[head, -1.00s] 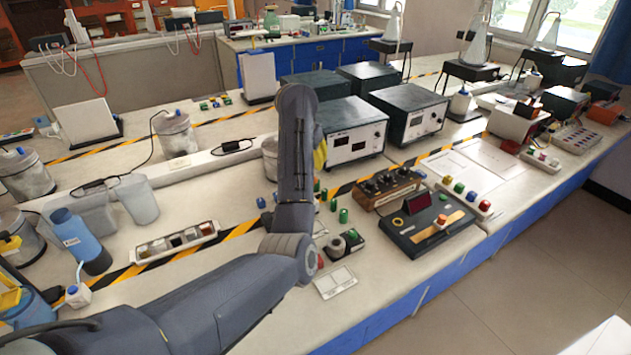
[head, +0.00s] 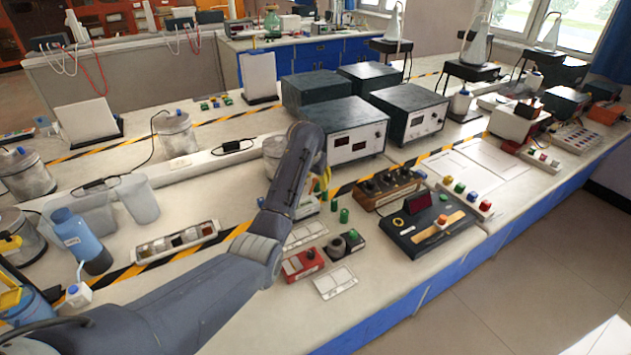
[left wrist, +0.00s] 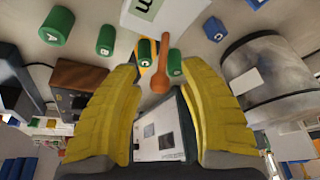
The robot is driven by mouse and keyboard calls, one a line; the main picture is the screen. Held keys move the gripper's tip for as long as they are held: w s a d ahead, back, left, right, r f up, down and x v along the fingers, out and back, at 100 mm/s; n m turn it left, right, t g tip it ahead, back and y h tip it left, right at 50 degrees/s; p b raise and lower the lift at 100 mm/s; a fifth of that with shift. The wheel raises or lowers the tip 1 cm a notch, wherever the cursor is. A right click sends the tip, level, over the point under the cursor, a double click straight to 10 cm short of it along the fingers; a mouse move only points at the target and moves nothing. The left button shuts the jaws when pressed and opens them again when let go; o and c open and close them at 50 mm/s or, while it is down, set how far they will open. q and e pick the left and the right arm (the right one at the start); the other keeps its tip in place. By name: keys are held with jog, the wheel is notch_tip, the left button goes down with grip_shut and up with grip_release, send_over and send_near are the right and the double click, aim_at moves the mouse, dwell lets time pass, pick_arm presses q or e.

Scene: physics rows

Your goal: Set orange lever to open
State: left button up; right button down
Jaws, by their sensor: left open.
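An orange lever (left wrist: 161,70) shows in the left wrist view, a slim stick with a rounded end, between the tips of my left gripper (left wrist: 162,76). The two yellow fingers stand wide apart, with clear space on both sides of the lever; I cannot tell its depth from them. In the head view my left gripper (head: 324,182) is mostly hidden behind my forearm, in front of a white-fronted instrument (head: 352,143). The lever cannot be made out there. My right gripper is not in view.
Several green blocks (left wrist: 106,40) stand around the lever. A glass vessel (left wrist: 262,75) is right of the fingers in the wrist view. A red block (head: 303,264), a wooden knob box (head: 388,190) and a black panel with an orange knob (head: 442,221) lie nearby.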

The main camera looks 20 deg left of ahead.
pick_arm(q)
jog(key=shift+f, duration=0.1)
grip_shut()
dwell(0.4)
jog(key=shift+d, duration=0.1)
dwell(0.3)
